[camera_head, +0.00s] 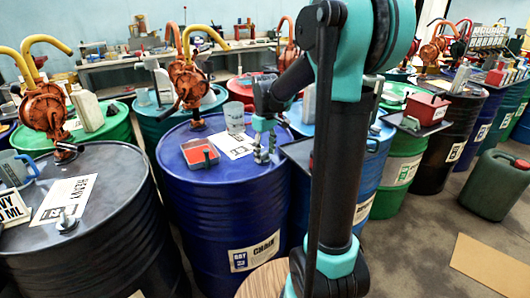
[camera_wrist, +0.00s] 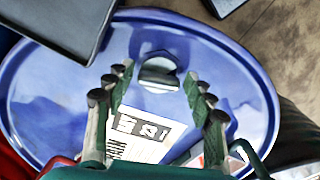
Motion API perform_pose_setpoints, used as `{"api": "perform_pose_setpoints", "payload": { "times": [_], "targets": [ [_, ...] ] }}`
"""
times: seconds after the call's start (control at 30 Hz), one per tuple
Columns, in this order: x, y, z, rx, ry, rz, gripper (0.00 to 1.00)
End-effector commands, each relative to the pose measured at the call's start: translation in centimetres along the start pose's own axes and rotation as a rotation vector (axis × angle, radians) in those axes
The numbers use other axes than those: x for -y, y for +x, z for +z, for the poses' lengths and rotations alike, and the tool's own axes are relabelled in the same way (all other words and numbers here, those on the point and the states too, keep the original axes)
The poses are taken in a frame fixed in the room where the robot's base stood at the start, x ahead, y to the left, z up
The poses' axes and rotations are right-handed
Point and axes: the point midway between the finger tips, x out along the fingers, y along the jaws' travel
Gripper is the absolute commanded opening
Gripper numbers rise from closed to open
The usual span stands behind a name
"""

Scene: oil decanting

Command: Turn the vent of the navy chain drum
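The navy drum (camera_head: 205,220) with a CHAIN label (camera_head: 254,253) stands upright in the middle of the head view. Its blue lid (camera_wrist: 55,95) fills much of the wrist view. A silver round vent cap with a raised ridge (camera_wrist: 158,73) sits on the lid near the edge. My gripper (camera_head: 263,155) points down over the right side of this lid. In the wrist view my gripper (camera_wrist: 156,80) is open, with its fingers on either side of the vent and visible gaps between. In the head view the fingers hide most of the vent.
On the lid are a red-lined tray (camera_head: 201,153), a grey measuring cup (camera_head: 234,117), a paper sheet (camera_head: 232,145) and an orange pump (camera_head: 187,80). A black drum labelled HEAVY (camera_head: 110,240) stands left. A dark tray (camera_wrist: 65,25) overhangs close to the lid.

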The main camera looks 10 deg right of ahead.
Motion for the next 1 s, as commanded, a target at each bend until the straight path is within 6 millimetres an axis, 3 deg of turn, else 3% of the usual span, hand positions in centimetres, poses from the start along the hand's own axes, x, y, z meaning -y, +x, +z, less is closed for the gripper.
{"api": "perform_pose_setpoints", "payload": {
  "times": [0.03, 0.27, 0.67, 1.0],
  "targets": [
    [0.0, -0.01, 0.0, 0.0, 0.0, 0.0, 0.44],
    [0.0, -0.02, 0.0, 0.0, 0.0, 0.0, 0.16],
    [0.05, -0.03, 0.0, 0.0, 0.077, 0.0, 0.16],
    [0.22, -0.03, -0.05, 0.0, 0.345, 0.0, 0.16]
  ]
}}
